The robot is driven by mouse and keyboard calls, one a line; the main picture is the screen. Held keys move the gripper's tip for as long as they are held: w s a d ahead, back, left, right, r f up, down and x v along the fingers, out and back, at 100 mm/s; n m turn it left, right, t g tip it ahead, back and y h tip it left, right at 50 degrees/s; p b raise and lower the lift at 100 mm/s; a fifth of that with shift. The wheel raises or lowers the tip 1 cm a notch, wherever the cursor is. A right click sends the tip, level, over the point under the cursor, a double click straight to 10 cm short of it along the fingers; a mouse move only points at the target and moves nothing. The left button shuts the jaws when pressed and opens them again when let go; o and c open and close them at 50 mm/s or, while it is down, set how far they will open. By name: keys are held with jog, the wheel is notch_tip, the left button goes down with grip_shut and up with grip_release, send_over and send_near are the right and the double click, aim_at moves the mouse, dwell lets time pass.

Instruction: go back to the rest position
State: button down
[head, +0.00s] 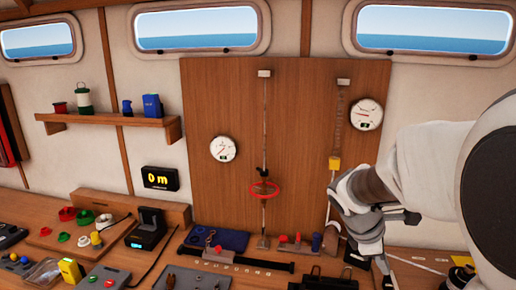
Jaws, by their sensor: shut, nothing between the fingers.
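My gripper (378,262) is at the lower right of the head view, at the end of my white arm. It points down over the right part of the wooden bench, in front of the wooden back panel (225,95). The fingers look close together and hold nothing that I can see. My wrist and forearm hide part of the bench and the panel's right edge.
A red ring (263,189) sits on the middle vertical line. Two round gauges (223,148) (366,114) hang on the panel. The bench is crowded with tools, coils and boxes. A shelf (110,124) is at left.

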jog(key=s+a+r+m+t+y, duration=0.2)
jog(key=s+a+r+m+y, duration=0.1)
jog(key=s+a+m, duration=0.3)
jog(key=s+a+r+m+t+y, duration=0.2)
jog(key=s+a+r+m+y, duration=0.1)
jog(key=s+a+m, duration=0.3)
jog(key=s+m, duration=0.2)
jog(key=s, duration=0.2)
jog(key=shift+a+r, duration=0.15)
jog(key=shift+r, duration=0.05)
